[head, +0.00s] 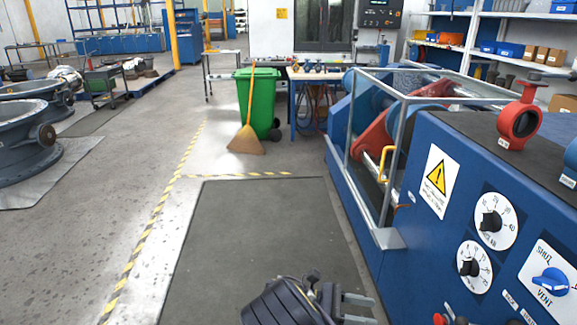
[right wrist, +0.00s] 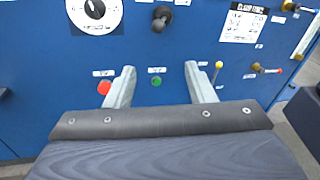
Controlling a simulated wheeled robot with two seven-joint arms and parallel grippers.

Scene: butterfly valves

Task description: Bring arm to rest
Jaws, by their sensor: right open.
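My right gripper (head: 373,310) is at the bottom middle of the head view, its fingers pointing right toward the blue machine (head: 455,255). In the right wrist view the same gripper (right wrist: 159,70) is open, its two grey fingers apart with nothing held between them. The blue panel (right wrist: 215,50) fills the view ahead. A green button (right wrist: 157,81) shows between the fingers, and a red button (right wrist: 104,87) shows beside the left finger. Whether the fingers touch the panel cannot be told. My left gripper is not in view.
A red butterfly valve (head: 520,118) stands on the machine's dark top. A metal guard frame (head: 398,150) and yellow handle (head: 386,163) are farther back. A dark mat (head: 265,235) covers clear floor to the left. A green bin (head: 257,98) and broom (head: 247,135) stand beyond.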

